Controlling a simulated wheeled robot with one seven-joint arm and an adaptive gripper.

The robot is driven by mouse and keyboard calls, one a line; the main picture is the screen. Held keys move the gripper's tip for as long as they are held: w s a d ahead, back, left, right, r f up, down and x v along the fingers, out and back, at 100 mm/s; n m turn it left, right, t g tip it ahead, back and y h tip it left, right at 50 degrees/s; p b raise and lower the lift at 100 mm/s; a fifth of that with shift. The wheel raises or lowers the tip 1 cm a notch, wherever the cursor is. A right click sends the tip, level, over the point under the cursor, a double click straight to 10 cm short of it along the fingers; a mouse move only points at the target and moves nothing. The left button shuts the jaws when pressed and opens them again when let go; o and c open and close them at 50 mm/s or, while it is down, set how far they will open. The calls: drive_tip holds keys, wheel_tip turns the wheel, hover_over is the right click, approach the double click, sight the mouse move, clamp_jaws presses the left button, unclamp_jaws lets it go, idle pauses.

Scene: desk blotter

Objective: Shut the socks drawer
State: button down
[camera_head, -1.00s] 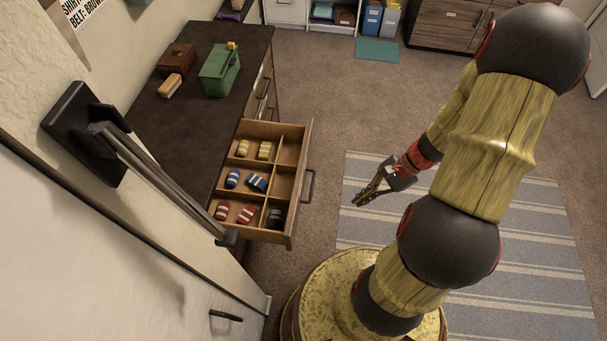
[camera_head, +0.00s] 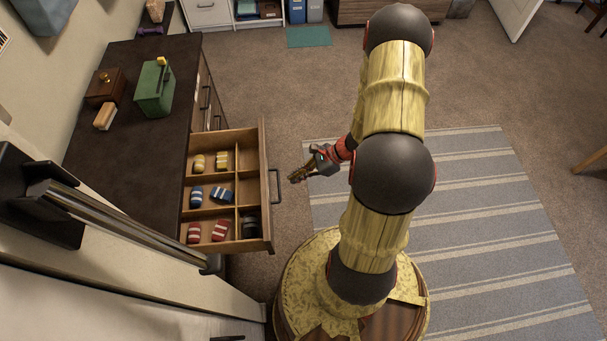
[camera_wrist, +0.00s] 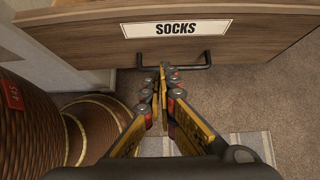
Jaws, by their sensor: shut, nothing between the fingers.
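The socks drawer (camera_head: 264,185) is pulled out from the dark dresser in the head view. Its compartments hold rolled striped socks in yellow, blue and red, and a dark pair. In the wrist view the drawer front (camera_wrist: 236,29) carries a "SOCKS" label (camera_wrist: 176,28) and a dark bar handle (camera_wrist: 205,63). My gripper (camera_head: 294,178) is just right of the drawer front and handle in the head view. In the wrist view my gripper (camera_wrist: 164,70) has its fingertips together and empty, close to the handle. Whether they touch it I cannot tell.
The dresser top (camera_head: 128,127) holds a green box (camera_head: 153,91), a brown wooden box (camera_head: 105,88) and a brush-like item (camera_head: 104,117). A striped rug (camera_head: 480,210) lies on the floor at right. Carpet around the drawer front is clear. A wall-side door with a bar handle is at left.

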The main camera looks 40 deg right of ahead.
sight(280, 191)
drive_tip(key=shift+w+a+f+b, duration=0.35)
drive_tip(key=shift+w+a, duration=0.25)
drive_tip(key=shift+a, duration=0.3)
drive_tip(key=shift+w+a+f+b, duration=0.25)
drive_tip(key=shift+w+a+f, duration=0.3)
drive_tip(key=shift+a, duration=0.3)
drive_tip(key=shift+w+a+f+b, duration=0.3)
drive_tip(key=shift+w+a, duration=0.35)
drive_tip(key=shift+a, duration=0.25)
